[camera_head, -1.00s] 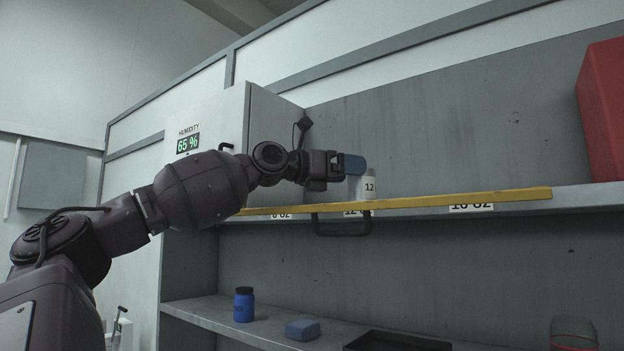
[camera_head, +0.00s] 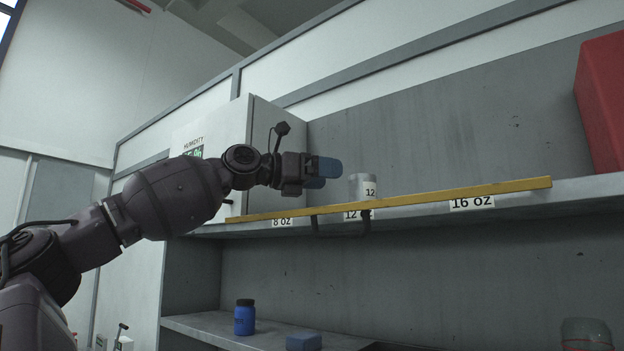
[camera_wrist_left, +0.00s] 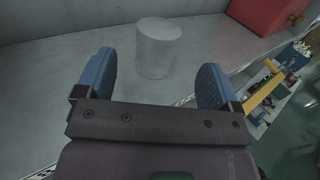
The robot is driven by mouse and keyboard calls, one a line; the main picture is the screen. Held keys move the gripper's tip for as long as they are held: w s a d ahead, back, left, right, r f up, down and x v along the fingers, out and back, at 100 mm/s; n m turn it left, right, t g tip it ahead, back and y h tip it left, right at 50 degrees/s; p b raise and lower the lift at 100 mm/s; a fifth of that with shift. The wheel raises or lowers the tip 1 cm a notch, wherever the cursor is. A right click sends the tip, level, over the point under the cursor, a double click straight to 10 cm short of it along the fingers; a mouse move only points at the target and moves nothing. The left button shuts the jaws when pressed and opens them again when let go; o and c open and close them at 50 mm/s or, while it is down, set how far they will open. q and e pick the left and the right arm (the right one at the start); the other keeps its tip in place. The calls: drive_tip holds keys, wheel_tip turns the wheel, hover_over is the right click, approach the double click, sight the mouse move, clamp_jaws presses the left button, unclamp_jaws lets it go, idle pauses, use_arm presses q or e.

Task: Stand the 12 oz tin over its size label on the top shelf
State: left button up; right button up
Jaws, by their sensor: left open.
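In the left wrist view the tin (camera_wrist_left: 158,47) stands beyond and between the two spread blue fingers (camera_wrist_left: 155,82). My right gripper is not in view.
The 8 oz label (camera_head: 282,222) and 16 oz label (camera_head: 472,203) sit either side. A red container (camera_head: 604,105) stands far right on the shelf. A blue jar (camera_head: 244,317) and blue block (camera_head: 303,341) are on the lower shelf.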

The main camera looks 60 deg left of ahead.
use_arm(q)
drive_tip(key=shift+v, duration=1.3)
